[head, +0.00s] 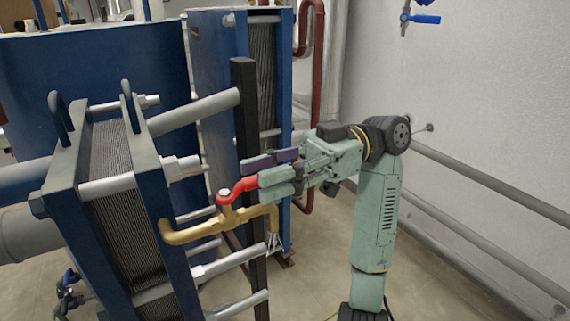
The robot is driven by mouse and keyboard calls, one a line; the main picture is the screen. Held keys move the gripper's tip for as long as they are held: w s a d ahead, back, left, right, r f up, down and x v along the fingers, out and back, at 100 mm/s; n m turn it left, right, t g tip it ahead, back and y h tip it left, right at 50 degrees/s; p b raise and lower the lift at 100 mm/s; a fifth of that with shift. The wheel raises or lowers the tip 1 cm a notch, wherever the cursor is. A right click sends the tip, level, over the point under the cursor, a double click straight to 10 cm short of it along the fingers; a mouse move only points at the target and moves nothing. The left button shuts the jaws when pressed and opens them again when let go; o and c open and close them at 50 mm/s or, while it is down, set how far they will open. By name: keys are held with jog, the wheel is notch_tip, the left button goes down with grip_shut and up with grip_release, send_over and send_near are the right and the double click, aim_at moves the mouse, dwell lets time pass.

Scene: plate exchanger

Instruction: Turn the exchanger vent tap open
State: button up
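The vent tap is a brass pipe (190,233) coming out of the front blue end plate of the exchanger (152,170). It has a red lever handle (237,189) on top and a spout (274,217) bent downward. The lever points right and slightly up, across toward my gripper. Thin white streaks, like water, show under the spout. My gripper (263,170) is at the lever's outer end, with its fingers apart. The near green finger meets or covers the lever's tip. I cannot tell whether the tip lies between the fingers or only touches one.
A black upright post (244,110) stands just behind the tap. Grey tie bars (193,112) stick out from the end plate above and below it. A second blue plate unit (221,60) stands behind. Grey wall rails (468,182) run along the right; some floor is clear.

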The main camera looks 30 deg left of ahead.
jog(key=v, duration=1.1)
jog(key=shift+w+d, duration=0.2)
jog(key=shift+w, duration=0.1)
jog(key=shift+s+d, duration=0.1)
